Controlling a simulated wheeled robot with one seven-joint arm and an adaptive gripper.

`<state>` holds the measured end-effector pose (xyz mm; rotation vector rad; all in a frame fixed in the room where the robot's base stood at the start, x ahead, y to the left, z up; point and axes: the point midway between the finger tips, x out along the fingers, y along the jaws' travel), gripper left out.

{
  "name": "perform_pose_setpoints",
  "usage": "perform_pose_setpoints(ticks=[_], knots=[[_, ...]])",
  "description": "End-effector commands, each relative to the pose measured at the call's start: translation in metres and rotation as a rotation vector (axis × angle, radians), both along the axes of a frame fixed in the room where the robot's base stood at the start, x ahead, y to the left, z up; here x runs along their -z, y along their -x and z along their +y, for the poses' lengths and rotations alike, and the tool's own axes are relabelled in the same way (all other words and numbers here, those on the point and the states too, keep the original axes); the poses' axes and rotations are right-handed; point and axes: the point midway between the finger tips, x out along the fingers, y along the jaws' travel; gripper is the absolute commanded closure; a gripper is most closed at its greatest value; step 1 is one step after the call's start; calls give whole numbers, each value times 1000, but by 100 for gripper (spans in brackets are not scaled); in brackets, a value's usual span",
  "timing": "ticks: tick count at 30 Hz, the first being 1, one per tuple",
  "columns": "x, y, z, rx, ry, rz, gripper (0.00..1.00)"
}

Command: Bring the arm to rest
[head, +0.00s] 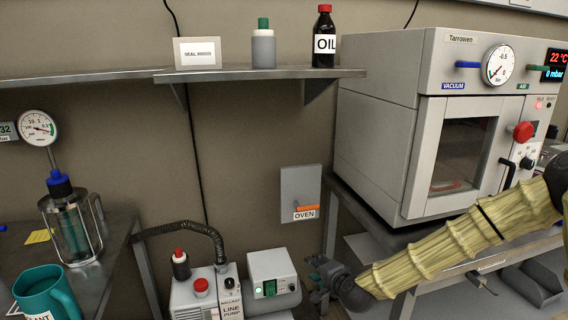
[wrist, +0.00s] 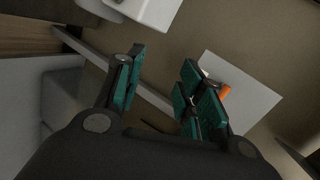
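My arm, in a ribbed yellowish sleeve, reaches in from the right edge of the head view and slants down to the left. My gripper (head: 322,277) is at its end, low in front of the oven stand and to the right of the pump units. Behind the fingers are the wall and a pale panel with an orange handle (wrist: 226,92).
The vacuum oven (head: 400,120) stands on a metal stand to the right. The OVEN switch box (head: 300,190) is on the wall above my gripper. A line pump (head: 205,295) and a small white unit (head: 270,275) sit to its left. A shelf (head: 200,76) carries bottles.

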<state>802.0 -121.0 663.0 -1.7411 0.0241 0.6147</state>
Motion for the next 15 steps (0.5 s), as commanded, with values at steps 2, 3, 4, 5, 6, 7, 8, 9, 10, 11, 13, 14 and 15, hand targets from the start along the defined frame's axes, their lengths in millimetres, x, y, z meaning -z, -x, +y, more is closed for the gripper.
perform_pose_setpoints(ticks=[2, 3, 4, 5, 6, 7, 8, 9, 10, 11, 13, 14, 15], knots=[[39, 30, 10, -55, 68, 59, 62], [56, 45, 13, -82, 101, 85, 62], [69, 56, 15, -102, 126, 106, 62], [82, 68, 17, -123, 151, 127, 62], [99, 85, 18, -152, 185, 155, 62], [110, 97, 20, -174, 210, 175, 62], [122, 110, 20, -197, 235, 196, 62], [137, 127, 20, -227, 269, 222, 62], [149, 141, 19, -249, 294, 244, 62], [159, 155, 19, -274, 320, 264, 62], [183, 187, 15, -329, 379, 314, 62], [193, 202, 13, -354, 404, 337, 62], [205, 221, 9, -389, 439, 364, 62]])
